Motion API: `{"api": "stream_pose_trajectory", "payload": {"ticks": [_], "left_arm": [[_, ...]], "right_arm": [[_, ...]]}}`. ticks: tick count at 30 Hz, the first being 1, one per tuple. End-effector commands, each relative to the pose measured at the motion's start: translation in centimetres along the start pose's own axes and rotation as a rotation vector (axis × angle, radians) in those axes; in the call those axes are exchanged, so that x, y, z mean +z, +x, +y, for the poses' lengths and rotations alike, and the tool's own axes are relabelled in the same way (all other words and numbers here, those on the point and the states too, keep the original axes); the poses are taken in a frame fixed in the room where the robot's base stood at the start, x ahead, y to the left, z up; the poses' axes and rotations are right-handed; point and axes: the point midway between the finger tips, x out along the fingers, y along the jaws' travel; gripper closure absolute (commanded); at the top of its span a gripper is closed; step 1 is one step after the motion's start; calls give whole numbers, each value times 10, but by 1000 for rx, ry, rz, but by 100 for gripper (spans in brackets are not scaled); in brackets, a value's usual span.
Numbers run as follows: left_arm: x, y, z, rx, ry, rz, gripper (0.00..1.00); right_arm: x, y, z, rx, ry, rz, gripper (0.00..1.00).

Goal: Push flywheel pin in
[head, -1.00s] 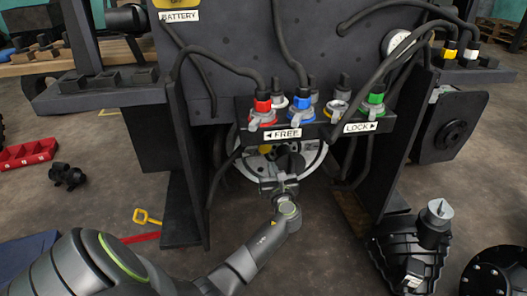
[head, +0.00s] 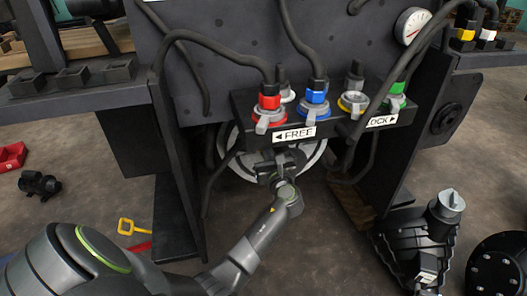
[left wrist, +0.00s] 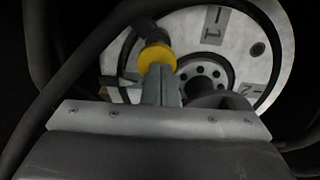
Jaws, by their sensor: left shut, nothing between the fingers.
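The flywheel (head: 236,163) is a pale disc under the black valve bar, partly hidden behind my left arm. In the left wrist view the flywheel (left wrist: 205,25) shows dark marks reading 1 and 2, and a dark hub with a ring of holes. A yellow round knob (left wrist: 156,56) with a black end, which looks like the pin, stands in front of the disc. My left gripper (left wrist: 160,82) is shut and empty, its fingertips overlapping the knob's lower edge; I cannot tell if they touch. In the head view the left gripper (head: 278,160) is in front of the flywheel. My right gripper is not in view.
Red, blue, yellow and green hose couplings (head: 315,104) sit on the bar above, with FREE and LOCK labels. Black hoses (left wrist: 45,85) hang near the gripper. Dark side plates (head: 172,165) flank the opening. A yellow-handled tool (head: 128,226) lies on the floor.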

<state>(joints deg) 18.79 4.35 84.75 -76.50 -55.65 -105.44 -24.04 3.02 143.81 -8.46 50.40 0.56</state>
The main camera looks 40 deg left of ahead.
Motion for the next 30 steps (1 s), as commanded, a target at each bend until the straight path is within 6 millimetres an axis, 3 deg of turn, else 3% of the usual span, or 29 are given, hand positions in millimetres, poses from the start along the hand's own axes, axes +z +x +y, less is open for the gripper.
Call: {"api": "stream_pose_trajectory", "payload": {"ticks": [10,19,30], "left_arm": [[1,2,0,0,1,-1,100],[1,28,0,-1,2,-1,100],[2,30,0,-1,1,-6,100]], "right_arm": [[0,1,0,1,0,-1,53],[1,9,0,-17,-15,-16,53],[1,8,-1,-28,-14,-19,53]]}}
